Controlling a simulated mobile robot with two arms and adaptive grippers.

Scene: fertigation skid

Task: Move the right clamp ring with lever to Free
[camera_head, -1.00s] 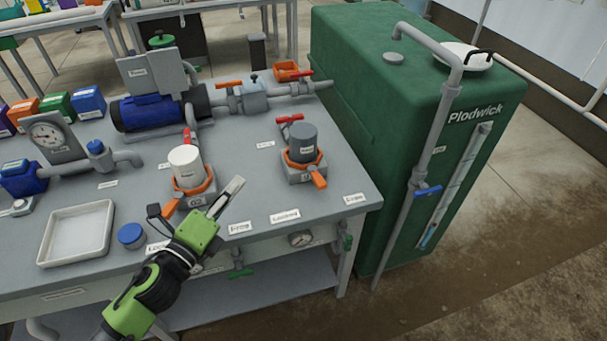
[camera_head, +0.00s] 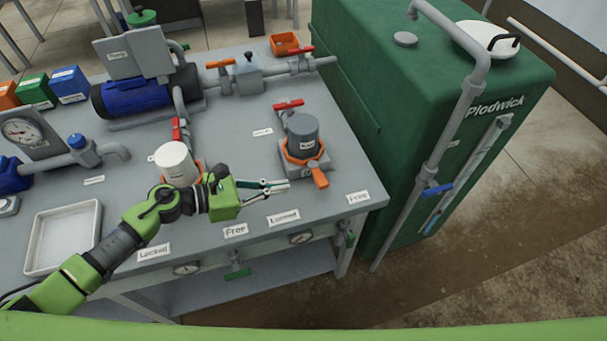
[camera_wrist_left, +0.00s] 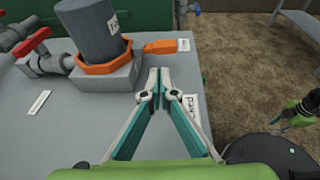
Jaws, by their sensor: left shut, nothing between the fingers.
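The right clamp ring (camera_head: 290,158) is orange and sits around a dark grey cylinder (camera_head: 303,133) on a grey block. Its orange lever (camera_head: 319,177) points toward the table's front right; in the left wrist view the lever (camera_wrist_left: 160,47) points at a white label (camera_wrist_left: 184,45). The Locked label (camera_head: 284,217) and the Free label (camera_head: 358,197) lie along the front edge. My left gripper (camera_head: 286,187) is shut and empty, its tips left of the lever and apart from it.
A white cylinder (camera_head: 176,163) with another clamp stands to the left, partly behind my left arm. A red-handled valve (camera_head: 289,104) is behind the grey cylinder. A big green tank (camera_head: 400,100) stands right of the table. The tabletop by the front right corner is clear.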

